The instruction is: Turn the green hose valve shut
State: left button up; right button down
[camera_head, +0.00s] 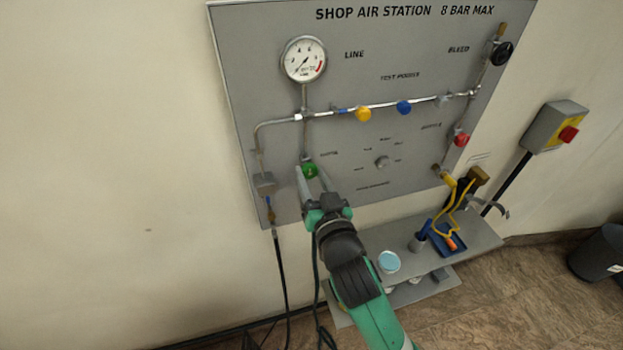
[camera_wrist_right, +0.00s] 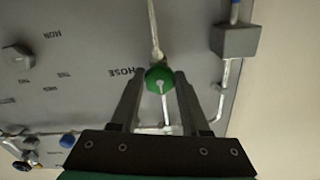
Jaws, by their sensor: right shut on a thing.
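The green hose valve (camera_head: 310,171) is a round green knob on the lower left of the grey panel (camera_head: 340,75), below the gauge line. My right gripper (camera_head: 311,172) reaches up to it, with one finger on each side. In the right wrist view the green knob (camera_wrist_right: 159,77) sits between the fingertips of my right gripper (camera_wrist_right: 160,76), beside the word HOSE. The gripper is shut on the knob. A pale mark shows on the knob's face; I cannot tell from it how far the valve is turned. My left gripper is not in view.
A pressure gauge (camera_head: 303,59) is above the valve. Yellow (camera_head: 363,115), blue (camera_head: 404,107) and red (camera_head: 461,139) knobs sit to the right. A grey shelf (camera_head: 470,238) with small items stands below. A black hose (camera_head: 281,290) hangs left of my right arm.

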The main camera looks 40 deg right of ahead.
jog(key=shift+m, duration=0.4)
jog(key=shift+c, duration=1.9)
grip_release()
jog(key=shift+s+a+r, duration=0.1)
jog(key=shift+s+a, duration=0.05)
jog(key=shift+s, duration=0.05)
jog(key=p+v, duration=0.6)
jog(key=v, duration=0.5)
